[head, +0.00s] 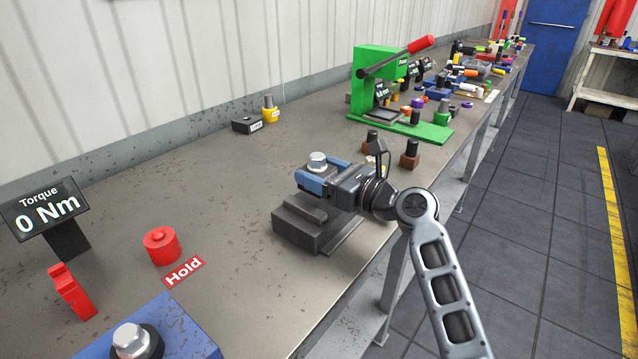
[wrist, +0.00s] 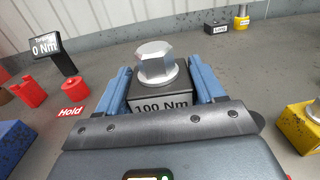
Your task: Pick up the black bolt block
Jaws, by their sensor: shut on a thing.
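The black bolt block (wrist: 168,103) is between the blue fingers of my gripper (head: 321,180) in the wrist view. It has a silver hex bolt (wrist: 155,62) on top and a "100 Nm" label on the side facing the camera. The bolt head also shows above the fingers in the head view (head: 317,160), where the fingers hide most of the block. My gripper is shut on the block, over a dark grey stepped block (head: 296,232) near the table's front edge. I cannot tell whether the held block touches it.
A red cylinder (head: 162,246), a "Hold" label (head: 184,271) and a torque display (head: 42,208) are at left. A green press (head: 379,75) and small brown-based pegs (head: 410,154) stand beyond my gripper. The table between the gripper and the wall is mostly clear.

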